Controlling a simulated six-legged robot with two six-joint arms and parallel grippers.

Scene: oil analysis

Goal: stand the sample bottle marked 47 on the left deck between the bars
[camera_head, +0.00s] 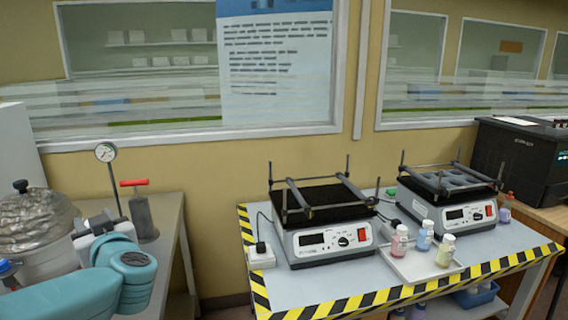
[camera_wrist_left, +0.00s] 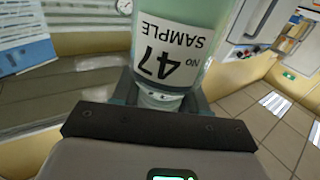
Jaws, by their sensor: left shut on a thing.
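The sample bottle marked 47 (camera_wrist_left: 175,45) fills the top middle of the left wrist view. It is pale green with a white label that reads upside down in that picture, and its cap end is toward my wrist. My left gripper (camera_wrist_left: 161,95) is shut on it near the neck. I cannot tell how the bottle is tilted in the room. The left deck (camera_head: 322,196) is a dark platform with grey bars, on the left instrument (camera_head: 330,241). It looks empty. In the head view my left arm shows at the lower left, but its gripper does not. My right gripper is not in view.
A right instrument (camera_head: 455,216) has a deck with blue-grey holders. A white tray (camera_head: 421,266) in front holds a pink bottle (camera_head: 399,242), a blue one (camera_head: 424,237) and a yellow one (camera_head: 446,252). A purple bottle (camera_head: 505,210) stands at the right. A gauge (camera_head: 105,153) stands at left.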

